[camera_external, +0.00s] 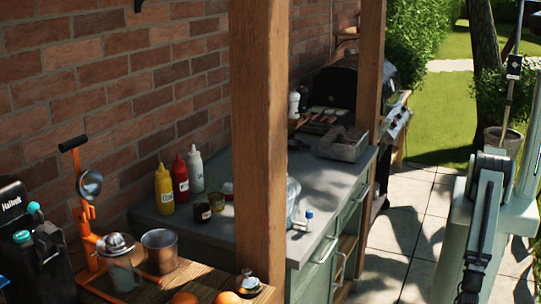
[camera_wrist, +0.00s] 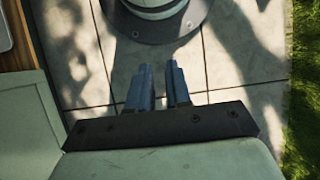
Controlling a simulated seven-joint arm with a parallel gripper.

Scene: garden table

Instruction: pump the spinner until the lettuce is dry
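A clear, rounded container (camera_external: 292,203) stands on the grey counter, mostly hidden behind the wooden post; it may be the spinner, but I cannot tell. No lettuce or pump knob can be made out. A small white item with a blue cap (camera_external: 308,220) is beside it, near the counter's front edge. My gripper (camera_wrist: 159,70) points down over the paving in the wrist view, its two fingers apart with nothing between them. In the external view my arm is at the far right, away from the counter, and the fingertips cannot be made out.
The wooden post (camera_external: 259,130) blocks part of the counter (camera_external: 222,225). Yellow (camera_external: 164,190), red (camera_external: 181,180) and white (camera_external: 195,172) bottles stand by the wall. A grill (camera_external: 345,90) is behind. An orange press (camera_external: 85,215) and metal cups are front left. Open paving (camera_external: 400,235) separates counter and arm.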

